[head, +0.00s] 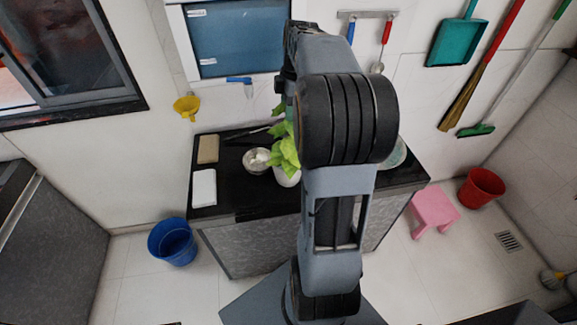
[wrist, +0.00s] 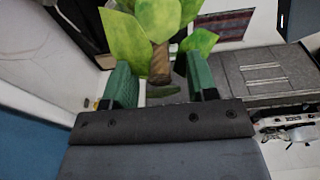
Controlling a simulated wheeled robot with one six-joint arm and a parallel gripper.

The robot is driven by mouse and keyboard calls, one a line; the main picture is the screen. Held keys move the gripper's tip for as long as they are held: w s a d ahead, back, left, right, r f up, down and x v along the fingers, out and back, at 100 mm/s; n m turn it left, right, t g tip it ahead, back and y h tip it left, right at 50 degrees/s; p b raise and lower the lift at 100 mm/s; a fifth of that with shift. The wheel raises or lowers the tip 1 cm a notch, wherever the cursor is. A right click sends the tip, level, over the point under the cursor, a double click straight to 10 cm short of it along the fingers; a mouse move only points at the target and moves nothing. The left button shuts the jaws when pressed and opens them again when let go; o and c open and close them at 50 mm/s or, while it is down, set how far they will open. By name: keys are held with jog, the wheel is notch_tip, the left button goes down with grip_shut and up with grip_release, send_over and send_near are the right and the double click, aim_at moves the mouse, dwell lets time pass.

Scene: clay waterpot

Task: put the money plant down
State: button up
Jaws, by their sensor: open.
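The money plant (head: 285,153) has bright green leaves and a pale pot (head: 287,178). It appears at the black counter (head: 255,205) in the head view, partly hidden by my arm. In the wrist view its leaves (wrist: 158,18) and brown stem (wrist: 160,64) fill the top middle. My gripper (wrist: 160,84) is open, with one green finger on each side of the stem's lower end. No finger visibly presses on the stem. My gripper is hidden behind my arm in the head view, and the pot's base contact is hard to see.
A steel bowl (head: 256,160) stands just left of the plant. A white block (head: 203,188) and a beige block (head: 208,149) lie at the counter's left end. A round dish (head: 399,153) shows at right behind my arm. The counter's front left is clear.

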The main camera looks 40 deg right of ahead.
notch_tip(320, 180, down, 2)
jog(key=shift+a+f, duration=0.1)
jog(key=shift+a, duration=0.05)
jog(key=shift+c, duration=0.2)
grip_shut()
jog(key=shift+w, duration=0.1)
dwell(1.2)
